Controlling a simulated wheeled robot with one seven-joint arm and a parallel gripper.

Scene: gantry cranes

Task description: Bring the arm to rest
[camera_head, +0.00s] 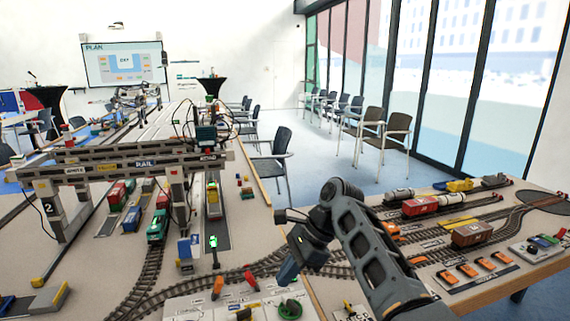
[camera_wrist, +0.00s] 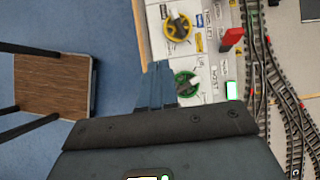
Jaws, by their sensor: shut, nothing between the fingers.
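My gripper (camera_head: 287,270) hangs near the middle of the head view, at the end of my dark grey arm, which rises from the lower right and bends down at the elbow. In the wrist view my gripper (camera_wrist: 161,70) shows as two blue fingers closed together with nothing between them. They point toward the table edge, beside a control panel (camera_wrist: 185,60) with a yellow-ringed knob and a green-ringed knob. I cannot tell how high the fingertips are above the panel.
A gantry crane (camera_head: 130,165) spans tracks at left. Train wagons (camera_head: 472,234) and toggle-like orange pieces stand on the right table. A green-lit signal post (camera_head: 214,250) stands left of my gripper. Chairs (camera_head: 272,160) stand on the blue floor; a wooden seat (camera_wrist: 52,85) shows in the wrist view.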

